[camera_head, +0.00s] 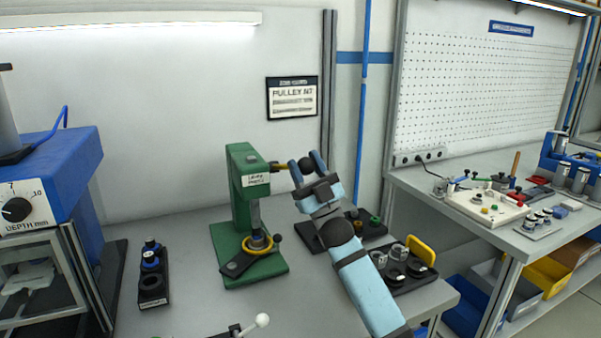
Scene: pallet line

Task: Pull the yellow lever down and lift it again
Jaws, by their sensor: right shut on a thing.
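A green press (241,190) stands on the grey table. The yellow lever (281,167) sticks out from the right side of its head, roughly level, and ends in a dark round knob (306,164). My right gripper (307,166) reaches up from the lower right. Its two blue-grey fingers are on either side of the knob and shut on the lever's end. A yellow ring (257,244) lies on the press base under the ram. My left gripper is not in view.
A black holder with stacked dark and blue parts (151,272) stands left of the press. Black trays (409,274) with small parts lie right of it, partly behind my right arm. A white-knobbed handle (261,320) is at the front edge. A blue machine (50,185) stands far left.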

